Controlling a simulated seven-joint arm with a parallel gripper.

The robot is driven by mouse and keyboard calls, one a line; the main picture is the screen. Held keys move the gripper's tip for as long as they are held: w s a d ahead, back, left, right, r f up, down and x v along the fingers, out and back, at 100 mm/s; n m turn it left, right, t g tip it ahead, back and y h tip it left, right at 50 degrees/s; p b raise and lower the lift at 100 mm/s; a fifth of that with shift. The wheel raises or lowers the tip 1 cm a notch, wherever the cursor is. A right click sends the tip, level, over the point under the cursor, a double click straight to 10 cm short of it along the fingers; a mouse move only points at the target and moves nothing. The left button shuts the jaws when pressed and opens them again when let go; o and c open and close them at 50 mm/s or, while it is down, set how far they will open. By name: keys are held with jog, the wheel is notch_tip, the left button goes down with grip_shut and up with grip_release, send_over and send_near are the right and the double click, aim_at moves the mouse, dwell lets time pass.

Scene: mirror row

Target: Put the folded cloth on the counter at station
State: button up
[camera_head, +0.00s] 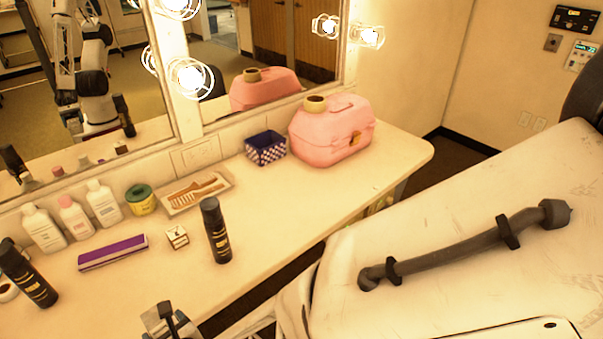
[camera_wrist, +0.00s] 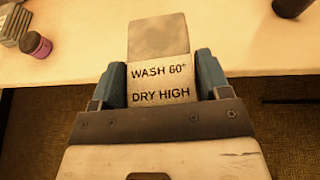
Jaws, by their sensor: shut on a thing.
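In the wrist view my gripper (camera_wrist: 158,85) is shut on a flat, pale grey-tan piece, which I take for the folded cloth (camera_wrist: 157,38). It carries a label reading "WASH 60° DRY HIGH". The piece sticks out past the fingertips and overlaps the counter (camera_wrist: 90,55) in the picture; I cannot tell its height above it. In the head view my gripper (camera_head: 168,320) is only partly in frame at the bottom edge, in front of the pale counter (camera_head: 290,210). The cloth is hard to make out there.
On the counter stand a black spray can (camera_head: 216,230), a small box (camera_head: 177,237), a purple box (camera_head: 113,252), several bottles (camera_head: 103,204), a comb tray (camera_head: 195,193), a blue checkered box (camera_head: 265,148) and a pink case (camera_head: 330,132). The counter right of the black can is clear.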

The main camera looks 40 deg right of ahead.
notch_tip(320, 180, up, 26)
jog(key=w+d+m+h, duration=0.3)
jog(key=w+d, duration=0.1)
jog(key=d, duration=0.5)
jog(key=w+d+m+h, duration=0.2)
jog(key=w+d+h, duration=0.15)
jog(key=d, duration=0.55)
jog(key=d+m+g+h, duration=0.4)
jog(key=d+m, duration=0.1)
jog(key=d, duration=1.5)
jog(key=f, duration=2.6)
jog(key=shift+s+d+f, duration=0.1)
jog(key=shift+s+d, duration=0.05)
jog(key=shift+s, duration=0.2)
jog(key=shift+w, duration=0.15)
jog(key=w+d, duration=0.2)
jog(key=w, duration=0.2)
jog(key=w+d+f, duration=0.1)
jog(key=w+d, duration=0.1)
jog(key=w, duration=0.3)
jog(key=w+d, duration=0.2)
jog(key=w, duration=0.3)
jog(key=shift+w+d+f, duration=0.1)
jog(key=shift+d+f, duration=0.15)
jog(key=shift+d, duration=0.15)
